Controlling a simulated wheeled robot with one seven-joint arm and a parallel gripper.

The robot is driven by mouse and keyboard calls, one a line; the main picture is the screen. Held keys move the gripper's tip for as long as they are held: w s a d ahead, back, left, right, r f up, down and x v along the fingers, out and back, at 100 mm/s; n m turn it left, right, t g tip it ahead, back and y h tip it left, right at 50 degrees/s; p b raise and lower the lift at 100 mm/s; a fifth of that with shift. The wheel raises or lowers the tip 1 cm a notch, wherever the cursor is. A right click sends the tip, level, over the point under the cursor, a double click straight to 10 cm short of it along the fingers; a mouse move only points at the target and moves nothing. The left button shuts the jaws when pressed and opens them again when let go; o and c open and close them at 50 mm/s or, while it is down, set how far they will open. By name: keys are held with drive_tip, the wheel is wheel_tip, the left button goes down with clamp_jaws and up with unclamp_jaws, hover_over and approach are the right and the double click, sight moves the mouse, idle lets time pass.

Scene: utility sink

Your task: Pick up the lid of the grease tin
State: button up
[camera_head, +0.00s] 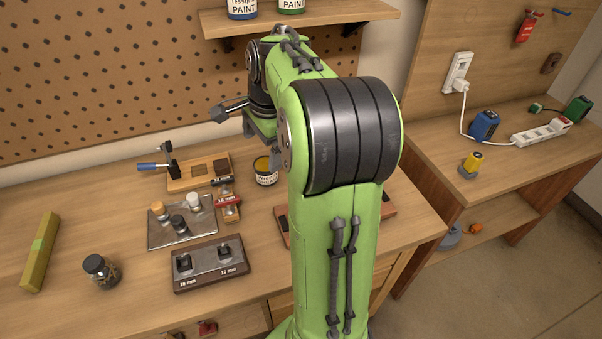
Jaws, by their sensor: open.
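A small dark tin with a pale label (265,178) stands on the workbench, just left of my arm. It looks like the grease tin; yellow shows at its top. I cannot make out a separate lid, and my arm hides part of the bench. My gripper (273,154) is just above and beside the tin, pointing down, open. It is partly hidden by my own arm, and I see nothing held in it.
A metal plate with several knobs (168,235), a dark two-post block (209,271), a wooden fixture (190,181), a dark jar (101,271) and a yellow bar (40,252) lie to the left. A shelf with paint cans (300,17) overhangs the back.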

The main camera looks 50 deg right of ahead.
drive_tip(key=s+d+f+m+t, duration=0.1)
drive_tip(key=s+d+f+m, duration=0.2)
drive_tip(key=d, duration=0.4)
drive_tip(key=s+d+f+m+y, duration=0.1)
drive_tip(key=s+d+f+m, duration=0.1)
drive_tip(key=d+m, duration=0.35)
drive_tip(key=s+d+f+m+t, duration=0.1)
drive_tip(key=s+d+f+m, duration=0.2)
drive_tip(key=d, duration=0.5)
drive_tip(key=shift+m, duration=0.45)
drive_tip(key=b+x, duration=0.1)
drive_tip(key=x, duration=0.2)
drive_tip(key=b+x, duration=0.1)
drive_tip(key=x, duration=0.3)
drive_tip(key=b+x, duration=0.1)
drive_tip(key=x, duration=0.2)
drive_tip(key=shift+w+a+f+b, duration=0.2)
drive_tip(key=shift+w+a+b, duration=0.05)
drive_tip(key=shift+w+b, duration=0.15)
drive_tip(key=b+x, duration=0.2)
drive_tip(key=x, duration=0.3)
drive_tip(key=shift+f, duration=0.35)
drive_tip(key=shift+r, duration=0.1)
drive_tip(key=c, duration=1)
